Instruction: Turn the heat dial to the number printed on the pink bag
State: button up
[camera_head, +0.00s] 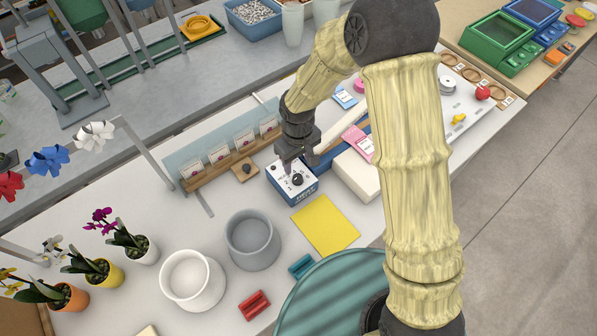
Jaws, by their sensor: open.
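The heat box (280,186), blue with a pale top and "HEAT" lettering on its front, stands on the white bench. Its round black dial (297,179) is on top, with small marks around it; the dial's setting is too small to read. My gripper (292,168) is open, pointing down just above the box at the dial's back side. I cannot tell whether a finger touches the dial. The pink bag (358,143) with a white label lies to the right of the box, partly hidden by my arm. Its printed number is not readable.
A white block (356,173) is close right of the heat box. A wooden rack (232,157) with several cards stands behind left. A yellow sheet (325,224), grey pot (252,240) and white pot (192,280) are in front. Potted orchids (102,270) stand at left.

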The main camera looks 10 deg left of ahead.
aim_at(298, 177)
jog(key=f, duration=0.4)
jog(key=f+p, duration=0.1)
jog(key=f, duration=0.1)
jog(key=shift+s+a+f, duration=0.1)
jog(key=shift+s, duration=0.15)
jog(key=shift+w+f, duration=0.1)
jog(key=shift+f, duration=0.55)
jog(key=shift+w, duration=0.1)
jog(key=c, duration=1)
